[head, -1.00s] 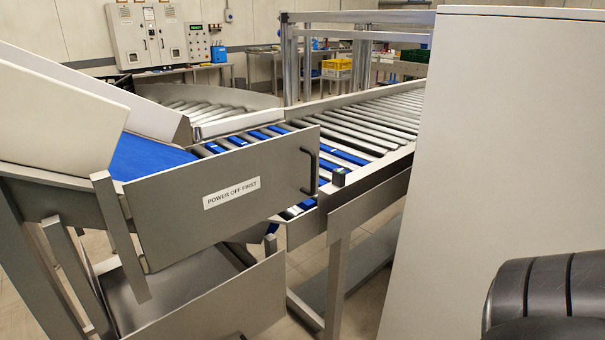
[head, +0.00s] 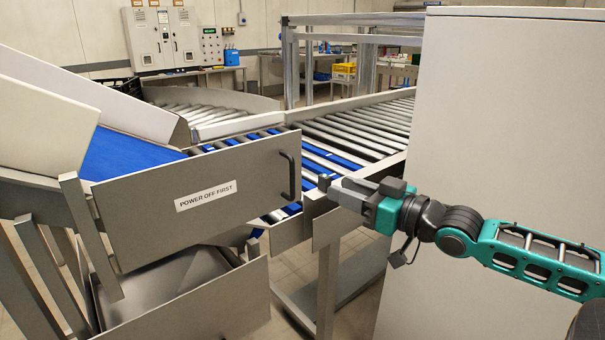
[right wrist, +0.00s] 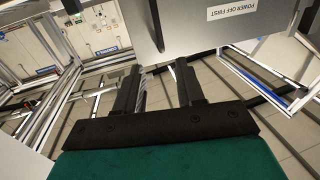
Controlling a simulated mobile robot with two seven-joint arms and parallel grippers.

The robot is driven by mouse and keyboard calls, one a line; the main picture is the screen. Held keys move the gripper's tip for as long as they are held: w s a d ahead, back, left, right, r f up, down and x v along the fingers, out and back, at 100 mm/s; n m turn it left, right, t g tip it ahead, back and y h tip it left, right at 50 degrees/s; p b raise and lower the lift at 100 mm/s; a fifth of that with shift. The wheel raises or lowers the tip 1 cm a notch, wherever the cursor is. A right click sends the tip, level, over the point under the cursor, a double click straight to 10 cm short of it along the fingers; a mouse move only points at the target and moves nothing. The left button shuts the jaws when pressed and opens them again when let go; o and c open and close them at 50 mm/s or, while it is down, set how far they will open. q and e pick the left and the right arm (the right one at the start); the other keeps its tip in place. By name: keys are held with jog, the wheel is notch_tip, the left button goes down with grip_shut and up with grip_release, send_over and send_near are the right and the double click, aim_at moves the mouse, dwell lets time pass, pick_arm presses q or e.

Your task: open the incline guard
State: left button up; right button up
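The incline guard (head: 243,165) is a grey metal panel labelled "POWER OFF FIRST". It stands upright along the near side of the blue incline belt (head: 130,158). Its black bar handle (head: 290,176) is at the panel's right end. My right gripper (head: 336,190) points left, a short way right of the handle and apart from it. In the right wrist view the fingers (right wrist: 158,78) are spread with nothing between them. The guard (right wrist: 205,30) and the dark handle (right wrist: 155,24) lie beyond the fingertips there. My left gripper is not in view.
A roller conveyor (head: 362,128) runs behind the guard to the back right. A tall white cabinet (head: 500,90) stands right, close behind my right arm. A grey metal bin (head: 200,305) is below the guard. Control boxes (head: 160,40) hang on the back wall.

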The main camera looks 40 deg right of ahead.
aim_at(298, 173)
jog(key=shift+b+x, duration=0.4)
jog(key=shift+x, duration=5.55)
jog(key=shift+f, duration=0.1)
jog(key=shift+c, duration=0.5)
grip_shut()
